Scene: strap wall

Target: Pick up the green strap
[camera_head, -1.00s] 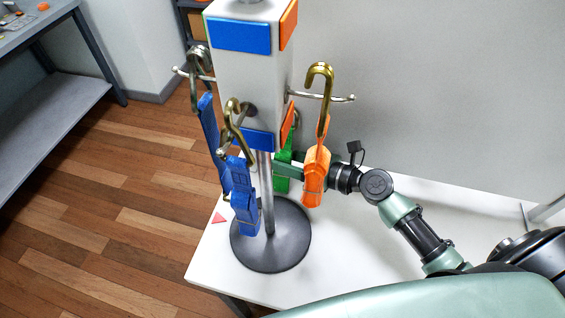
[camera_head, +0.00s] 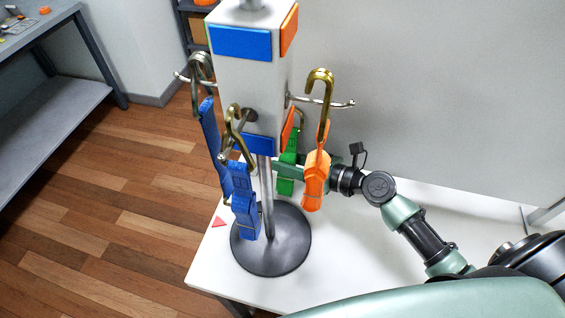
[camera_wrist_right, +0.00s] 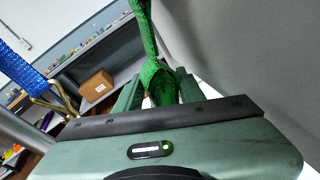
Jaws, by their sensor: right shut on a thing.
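The green strap (camera_head: 288,172) hangs behind the stand's post, partly hidden by the post and the orange strap. My right gripper (camera_head: 284,167) reaches it from the right and is shut on it. In the right wrist view the green strap (camera_wrist_right: 158,82) runs down between the two fingers of my right gripper (camera_wrist_right: 157,92), which press on its folded lower part. The top of the green strap and its hook are mostly hidden. My left gripper does not show.
An orange strap (camera_head: 316,180) hangs close in front of my right gripper. Two blue straps (camera_head: 243,205) hang on the stand's left side. The stand's round black base (camera_head: 285,250) rests on a white table (camera_head: 345,265). A grey workbench (camera_head: 40,140) is at the left.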

